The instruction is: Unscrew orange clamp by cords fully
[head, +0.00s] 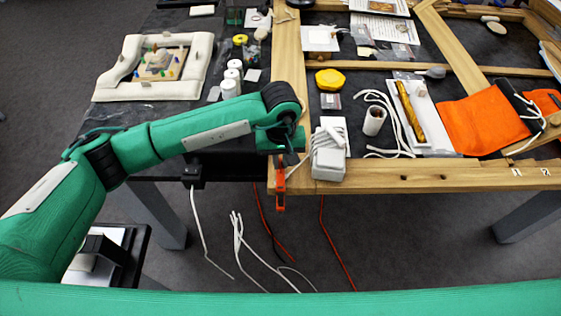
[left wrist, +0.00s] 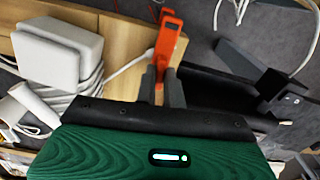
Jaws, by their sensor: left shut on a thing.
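The orange clamp (head: 280,187) hangs upright at the table's front edge, by the front left corner of the wooden frame. My left gripper (head: 285,157) is above it and shut on it; the hand partly hides the clamp's top. In the left wrist view, the fingers (left wrist: 161,78) close on the orange clamp (left wrist: 168,38), which extends beyond them. White cords (head: 240,245) hang below the table to the left of the clamp. The clamp's screw cannot be made out clearly. My right gripper is not in view.
A white box with wound cord (head: 328,160) stands on the wooden frame (head: 450,177) close right of my gripper, also seen in the left wrist view (left wrist: 58,50). A black bracket (head: 193,177) sits at the table edge to the left. Red cables (head: 336,245) hang below.

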